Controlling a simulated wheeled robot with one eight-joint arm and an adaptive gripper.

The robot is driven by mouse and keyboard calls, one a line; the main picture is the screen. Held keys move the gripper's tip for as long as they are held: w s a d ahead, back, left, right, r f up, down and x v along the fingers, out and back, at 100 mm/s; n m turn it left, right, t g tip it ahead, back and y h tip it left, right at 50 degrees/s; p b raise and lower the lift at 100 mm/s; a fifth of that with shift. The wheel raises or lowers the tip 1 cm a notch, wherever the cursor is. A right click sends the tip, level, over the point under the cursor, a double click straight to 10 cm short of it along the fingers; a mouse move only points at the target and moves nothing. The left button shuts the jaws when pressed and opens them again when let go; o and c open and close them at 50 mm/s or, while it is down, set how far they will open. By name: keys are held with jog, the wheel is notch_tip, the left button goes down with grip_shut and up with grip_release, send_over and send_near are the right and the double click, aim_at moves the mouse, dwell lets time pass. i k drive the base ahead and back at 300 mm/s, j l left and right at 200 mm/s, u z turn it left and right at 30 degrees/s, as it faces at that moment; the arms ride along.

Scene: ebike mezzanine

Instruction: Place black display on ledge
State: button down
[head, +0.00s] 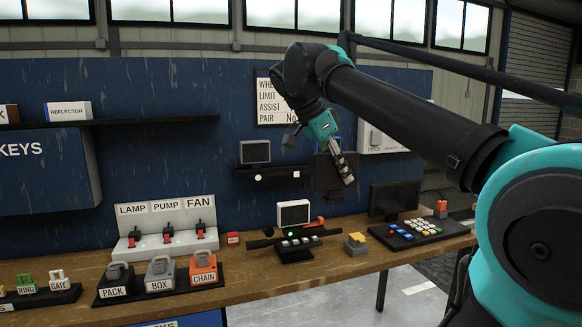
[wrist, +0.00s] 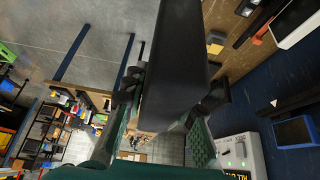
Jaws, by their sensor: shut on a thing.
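My gripper (head: 338,160) is shut on the black display (head: 324,178), a dark flat panel seen at the right end of the ledge in the head view. The display (wrist: 177,60) fills the middle of the wrist view between my green fingers. The dark ledge (head: 275,172) is fixed to the blue wall and carries a small grey-framed display (head: 255,152) at its left. The ledge's right end is partly hidden by the held display. I cannot tell the gap between them in depth.
On the bench below stand a white-framed display (head: 293,213), a yellow-topped block (head: 356,243), a dark monitor (head: 395,199) and a keypad board (head: 418,231). A white box (head: 382,138) is on the wall to the right. A switch panel (head: 167,228) stands at the left.

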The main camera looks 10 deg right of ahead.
aim_at(293, 169)
jog(key=i, duration=1)
